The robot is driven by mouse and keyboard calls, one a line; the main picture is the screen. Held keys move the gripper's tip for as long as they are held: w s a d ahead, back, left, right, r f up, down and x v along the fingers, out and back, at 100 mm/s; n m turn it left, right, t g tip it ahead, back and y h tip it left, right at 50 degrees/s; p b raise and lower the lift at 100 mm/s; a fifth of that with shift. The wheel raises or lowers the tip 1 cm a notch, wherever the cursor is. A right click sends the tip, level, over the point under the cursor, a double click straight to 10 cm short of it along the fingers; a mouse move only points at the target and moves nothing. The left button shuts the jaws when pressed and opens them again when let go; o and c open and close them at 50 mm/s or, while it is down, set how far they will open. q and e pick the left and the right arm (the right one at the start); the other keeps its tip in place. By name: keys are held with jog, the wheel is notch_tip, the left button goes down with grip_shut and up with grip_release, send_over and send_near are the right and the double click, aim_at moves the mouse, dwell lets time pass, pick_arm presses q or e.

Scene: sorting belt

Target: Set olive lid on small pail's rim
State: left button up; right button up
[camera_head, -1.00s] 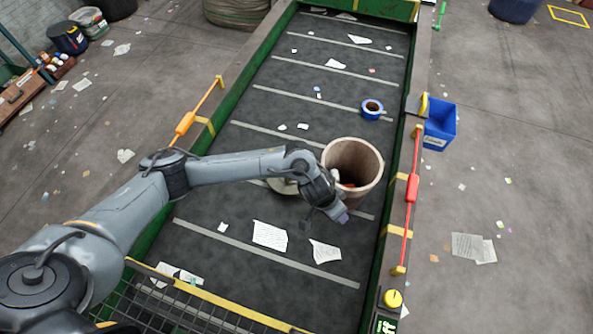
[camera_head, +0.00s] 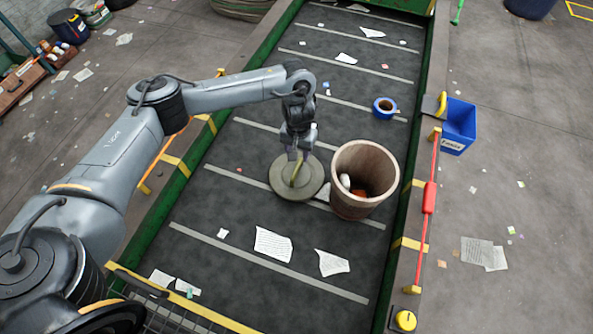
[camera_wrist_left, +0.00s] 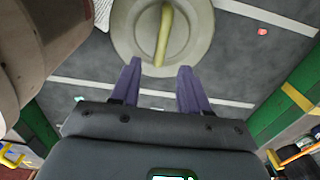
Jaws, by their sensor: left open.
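The olive lid (camera_head: 281,182), a round disc with a yellow-green bar handle (camera_head: 296,172), lies flat on the belt left of the pail. The small pail (camera_head: 350,200) is brown, upright and open-topped, with white and orange items inside. My left gripper (camera_head: 294,155) is open and empty over the lid. In the left wrist view its purple fingers (camera_wrist_left: 159,70) point toward the lid (camera_wrist_left: 128,32), spread wider than the handle (camera_wrist_left: 164,35). The pail's side (camera_wrist_left: 40,50) shows at upper left there. My right gripper is not in view.
A blue tape roll (camera_head: 384,107) lies farther up the belt (camera_head: 240,155), with paper scraps (camera_head: 272,244) around. Green rails edge the belt. A blue bin (camera_head: 459,125) and a red-handled bar (camera_head: 429,198) are at the right side. Belt left of the lid is mostly clear.

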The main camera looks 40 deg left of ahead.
pick_arm(q)
send_over(297, 167)
jog(key=f, duration=0.4)
jog(key=shift+d+f+b, duration=0.2)
jog(key=shift+b, duration=0.1)
jog(key=shift+s+a+f, duration=0.1)
jog(key=shift+f, duration=1.4)
jog(key=shift+a+f, duration=0.1)
jog(key=shift+f, duration=1.4)
grip_shut()
